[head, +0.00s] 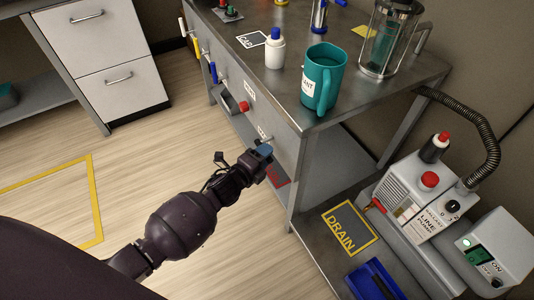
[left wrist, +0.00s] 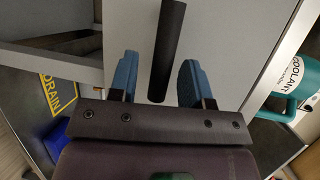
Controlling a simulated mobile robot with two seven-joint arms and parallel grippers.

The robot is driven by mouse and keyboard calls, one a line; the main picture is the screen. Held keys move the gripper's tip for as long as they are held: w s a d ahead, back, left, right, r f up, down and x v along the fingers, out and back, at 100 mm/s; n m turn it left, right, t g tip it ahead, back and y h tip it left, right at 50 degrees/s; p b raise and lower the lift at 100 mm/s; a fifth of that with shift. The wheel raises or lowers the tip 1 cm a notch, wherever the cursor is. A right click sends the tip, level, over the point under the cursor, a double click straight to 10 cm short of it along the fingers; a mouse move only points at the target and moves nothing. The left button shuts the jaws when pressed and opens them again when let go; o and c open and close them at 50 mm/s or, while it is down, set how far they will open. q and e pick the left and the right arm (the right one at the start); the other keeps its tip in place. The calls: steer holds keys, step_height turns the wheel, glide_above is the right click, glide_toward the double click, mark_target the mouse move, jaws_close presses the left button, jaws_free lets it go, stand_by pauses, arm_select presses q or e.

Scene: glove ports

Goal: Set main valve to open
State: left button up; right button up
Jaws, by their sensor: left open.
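My left gripper (head: 263,153) is at the front face of the steel bench, low near its right corner. In the left wrist view the left gripper (left wrist: 158,70) is open, with its blue fingers either side of a dark bar-shaped handle (left wrist: 168,45). The bar stands between the fingers with gaps on both sides. In the head view my gripper hides this handle. A small white label (head: 264,133) is just above the gripper, too small to read, so I cannot confirm that this is the main valve. My right gripper is not in view.
A red knob (head: 243,106), a blue handle (head: 213,73) and a yellow handle (head: 197,47) line the bench front. A teal mug (head: 323,78) stands near the bench edge. A line pump (head: 425,195) and a DRAIN mark (head: 340,232) are below right. Floor at left is clear.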

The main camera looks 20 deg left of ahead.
arm_select(q)
steer(key=shift+w+d, duration=0.15)
steer(key=shift+w, duration=0.35)
jaws_close()
